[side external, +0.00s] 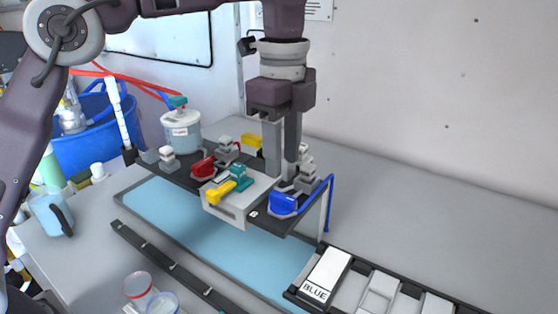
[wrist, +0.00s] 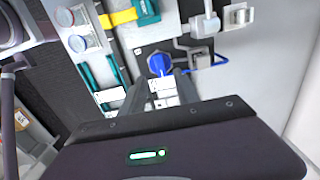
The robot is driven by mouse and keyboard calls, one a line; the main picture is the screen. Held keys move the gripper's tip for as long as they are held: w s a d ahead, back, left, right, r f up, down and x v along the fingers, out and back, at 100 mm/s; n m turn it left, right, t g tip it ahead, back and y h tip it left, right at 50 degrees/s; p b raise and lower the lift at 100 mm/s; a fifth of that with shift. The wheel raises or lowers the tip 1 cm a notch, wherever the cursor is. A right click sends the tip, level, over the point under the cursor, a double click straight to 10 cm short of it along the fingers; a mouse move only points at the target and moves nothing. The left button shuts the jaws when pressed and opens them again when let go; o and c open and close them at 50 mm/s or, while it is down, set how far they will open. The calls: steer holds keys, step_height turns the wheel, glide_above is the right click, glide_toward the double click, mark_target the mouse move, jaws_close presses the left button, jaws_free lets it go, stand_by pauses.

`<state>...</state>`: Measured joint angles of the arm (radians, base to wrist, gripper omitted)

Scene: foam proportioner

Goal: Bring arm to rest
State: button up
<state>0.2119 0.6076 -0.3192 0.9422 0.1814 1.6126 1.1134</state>
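My gripper (side external: 281,180) points straight down over the back right part of the proportioner panel (side external: 178,177). In the wrist view its two dark fingers (wrist: 162,88) stand apart, with white labels on the panel showing between them and nothing held. The blue knob (side external: 284,204) is just in front of the fingers and also shows ahead of them in the wrist view (wrist: 159,63). Whether the fingertips touch the panel cannot be told. A red knob (side external: 203,167), a yellow lever (side external: 220,191) and a teal valve (side external: 239,178) sit to the left.
A blue tube (side external: 328,205) rises at the panel's right end. A lidded jar (side external: 182,132) stands behind the panel's left part. Clear cups (side external: 138,286) stand at the front, and a white block marked BLUE (side external: 323,273) sits in a black rack. The counter at right rear is clear.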

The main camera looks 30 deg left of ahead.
steer(key=s+a+r+n+t, duration=0.3)
steer(key=s+a+r+n, duration=0.2)
steer(key=s+a+n, duration=0.65)
steer(key=s+a+f+n+t, duration=0.1)
steer(key=s+a+f+n, duration=0.1)
steer(key=s, duration=0.5)
steer(key=s+a+f+n+t, duration=0.1)
steer(key=s+a+f+n, duration=0.1)
steer(key=s+f+n, duration=0.2)
steer(key=s+f, duration=0.1)
steer(key=s, duration=0.2)
steer(key=shift+s+f+n+t, duration=0.15)
steer(key=shift+f+n+t, duration=0.05)
steer(key=shift+n+t, duration=0.15)
